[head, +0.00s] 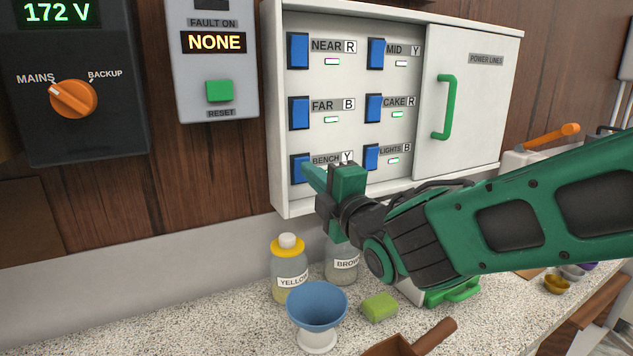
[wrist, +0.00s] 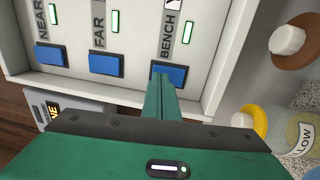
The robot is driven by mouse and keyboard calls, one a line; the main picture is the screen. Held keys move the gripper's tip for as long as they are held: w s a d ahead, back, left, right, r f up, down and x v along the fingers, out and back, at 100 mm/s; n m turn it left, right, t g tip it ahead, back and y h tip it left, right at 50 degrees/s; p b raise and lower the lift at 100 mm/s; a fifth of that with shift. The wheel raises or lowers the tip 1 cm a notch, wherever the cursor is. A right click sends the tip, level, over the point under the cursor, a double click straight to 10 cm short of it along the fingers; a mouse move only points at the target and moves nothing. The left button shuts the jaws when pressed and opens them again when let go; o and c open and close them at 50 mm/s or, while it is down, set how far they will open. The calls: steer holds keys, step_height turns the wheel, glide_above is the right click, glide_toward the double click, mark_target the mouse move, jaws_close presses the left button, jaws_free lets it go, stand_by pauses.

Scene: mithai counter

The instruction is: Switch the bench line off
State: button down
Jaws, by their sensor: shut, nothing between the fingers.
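The bench switch is a blue rocker (head: 298,165) at the bottom left of the open white power lines panel (head: 283,197), beside the label BENCH Y. It also shows in the wrist view (wrist: 172,72), with its lamp (wrist: 190,32) looking pale with a green edge. In the head view my gripper hides that lamp. My gripper (head: 313,178) is shut and empty, its fingertips at the bench switch. In the wrist view the fingertips (wrist: 160,80) overlap the switch's edge; I cannot tell whether they touch it.
The far switch (head: 299,112) sits just above, the lights switch (head: 371,157) to the right. A sliding door (head: 470,120) with a green handle covers the panel's right part.

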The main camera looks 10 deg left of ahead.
steer(key=shift+w+a, duration=0.3)
steer(key=shift+w, duration=0.05)
steer(key=shift+r, duration=0.1)
steer(key=shift+w+r, duration=0.1)
steer(key=r+v, duration=0.3)
steer(key=v, duration=1)
steer(key=shift+s+d, duration=0.35)
